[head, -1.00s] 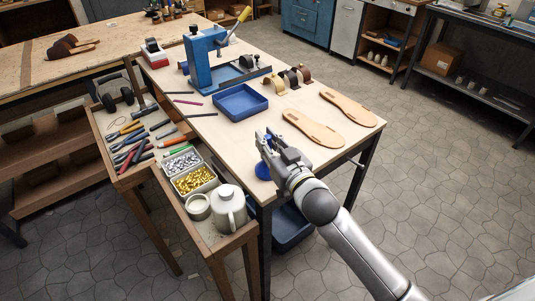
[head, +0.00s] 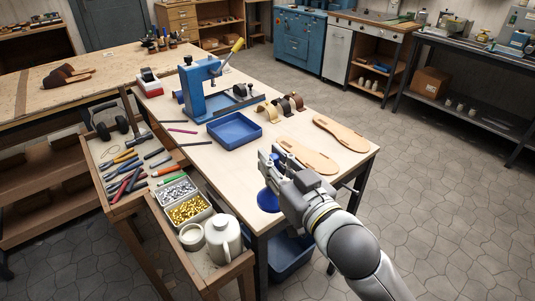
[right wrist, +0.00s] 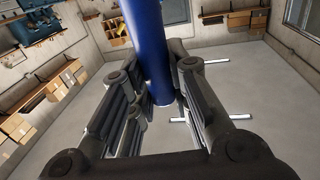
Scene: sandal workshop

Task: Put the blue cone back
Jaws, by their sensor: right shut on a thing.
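My right gripper (head: 268,163) is at the near end of the light wooden workbench (head: 215,155), close to its front corner. It is shut on the blue cone (head: 268,200), whose round blue lower part shows below the fingers. The gripper hides the upper part of the cone. In the right wrist view the cone (right wrist: 148,45) is a smooth dark blue shaft between the two fingers of the gripper (right wrist: 163,100). I cannot tell whether the cone touches the bench top. My left gripper is not in view.
A blue tray (head: 234,130) and a blue press (head: 197,92) stand farther back on the bench. Two tan soles (head: 341,134) lie to the right. A lower side table on the left holds tools, bins of metal parts and a white jug (head: 223,238).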

